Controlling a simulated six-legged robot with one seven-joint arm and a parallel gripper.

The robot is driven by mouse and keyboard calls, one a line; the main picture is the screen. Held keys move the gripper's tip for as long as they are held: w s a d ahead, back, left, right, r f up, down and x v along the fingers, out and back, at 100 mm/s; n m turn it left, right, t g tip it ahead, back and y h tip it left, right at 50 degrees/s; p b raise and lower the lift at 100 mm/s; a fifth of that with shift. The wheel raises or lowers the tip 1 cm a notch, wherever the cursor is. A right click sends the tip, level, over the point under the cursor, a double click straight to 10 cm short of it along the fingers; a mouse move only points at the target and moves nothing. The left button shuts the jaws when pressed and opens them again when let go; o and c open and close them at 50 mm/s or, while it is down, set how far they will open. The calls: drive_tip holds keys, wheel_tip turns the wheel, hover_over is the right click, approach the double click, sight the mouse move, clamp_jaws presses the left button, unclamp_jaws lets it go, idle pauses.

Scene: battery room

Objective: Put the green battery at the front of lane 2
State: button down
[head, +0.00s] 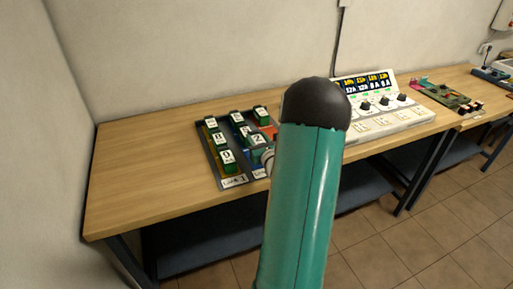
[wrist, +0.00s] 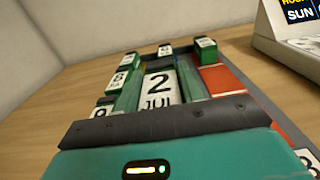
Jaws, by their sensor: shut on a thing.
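My gripper (wrist: 160,100) is shut on a green battery whose white top label reads "2 JUL" (wrist: 158,86). In the head view this battery (head: 256,140) is at the near part of the rack's middle lane, partly hidden by my arm. I cannot tell whether it touches the lane floor. The dark rack (head: 206,160) has a "Lane 1" sign (head: 233,183) at its left front; the sign beside it is mostly hidden. Several green batteries stand in the left lane (head: 227,158). Another stands at the back of the middle lane (head: 237,117).
The right lane has a battery (wrist: 206,50) at its back and a bare red floor (wrist: 222,80) in front. A white console with dials (head: 383,105) stands right of the rack. A circuit board (head: 452,97) lies farther right. The wooden bench (head: 135,175) is bare at left.

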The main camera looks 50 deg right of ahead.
drive_tip(key=shift+w+d+f, duration=0.4)
drive_tip(key=shift+w+f, duration=0.1)
drive_tip(key=shift+f, duration=0.3)
drive_tip(key=shift+w+d+f, duration=0.1)
drive_tip(key=shift+f, duration=1.55)
drive_tip(key=c, duration=0.9)
unclamp_jaws()
drive_tip(key=shift+f, duration=0.15)
drive_tip(key=shift+o, duration=0.2)
